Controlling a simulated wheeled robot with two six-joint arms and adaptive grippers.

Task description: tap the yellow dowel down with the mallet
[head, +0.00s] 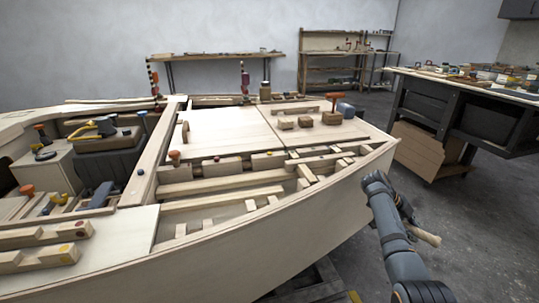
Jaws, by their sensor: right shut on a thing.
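My right gripper (406,212) hangs beside the hull's right side, over the floor, mostly hidden behind my own wrist. It is shut on a tool with a pale wooden handle (427,238), which looks like the mallet; its head is not clearly visible. Small yellow spots show on a block (64,249) at the hull's left front and on a piece in the left tray (63,198). I cannot tell which, if any, is the yellow dowel. My left gripper is out of view.
The plywood hull (290,235) fills the left and middle, with ribs and slats along its near edge. An orange-topped knob (336,97) stands on its deck. A cluttered bench (470,85) is at the right.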

